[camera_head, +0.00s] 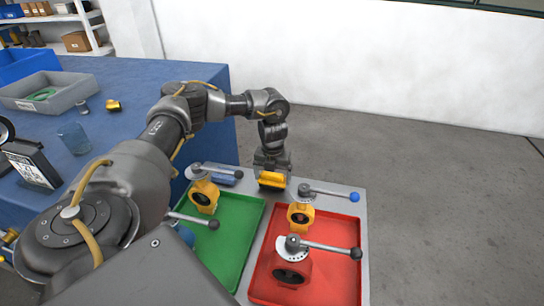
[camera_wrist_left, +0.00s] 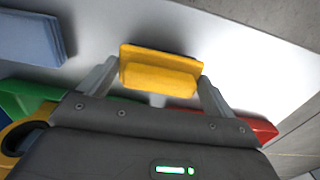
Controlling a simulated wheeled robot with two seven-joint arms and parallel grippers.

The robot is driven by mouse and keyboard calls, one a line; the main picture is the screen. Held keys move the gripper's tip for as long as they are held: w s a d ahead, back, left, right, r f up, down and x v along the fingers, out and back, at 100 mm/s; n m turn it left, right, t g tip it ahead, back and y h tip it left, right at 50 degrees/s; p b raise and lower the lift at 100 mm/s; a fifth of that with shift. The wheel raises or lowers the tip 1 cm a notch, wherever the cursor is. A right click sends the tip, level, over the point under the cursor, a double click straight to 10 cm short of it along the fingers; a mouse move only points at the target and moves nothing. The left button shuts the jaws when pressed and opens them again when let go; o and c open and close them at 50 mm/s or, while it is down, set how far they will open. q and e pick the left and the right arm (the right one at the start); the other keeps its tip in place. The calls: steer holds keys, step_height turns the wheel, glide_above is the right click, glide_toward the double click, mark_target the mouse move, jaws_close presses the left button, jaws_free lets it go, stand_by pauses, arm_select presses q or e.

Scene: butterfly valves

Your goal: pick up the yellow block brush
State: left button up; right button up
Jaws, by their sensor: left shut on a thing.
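The yellow block brush (camera_head: 271,180) is at the far edge of the grey board, between the green and red trays. It also shows in the left wrist view (camera_wrist_left: 160,72), between the two fingers. My left gripper (camera_head: 271,176) reaches down over it from above and is shut on it. In the left wrist view the fingers of the left gripper (camera_wrist_left: 158,80) stand at the brush's two ends. I cannot tell whether the brush touches the board. My right gripper is not in view.
The green tray (camera_head: 236,252) and red tray (camera_head: 338,232) hold valves with long lever handles, including a yellow valve (camera_head: 301,215) and a red valve (camera_head: 290,265). A blue stack (camera_head: 226,179) lies left of the brush. A blue table (camera_head: 140,75) stands at left. Grey floor is clear at right.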

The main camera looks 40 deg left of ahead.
mark_target(272, 174)
arm_select(q)
step_height(272, 174, up, 17)
steer(key=p, duration=0.1)
steer(key=shift+f, duration=0.1)
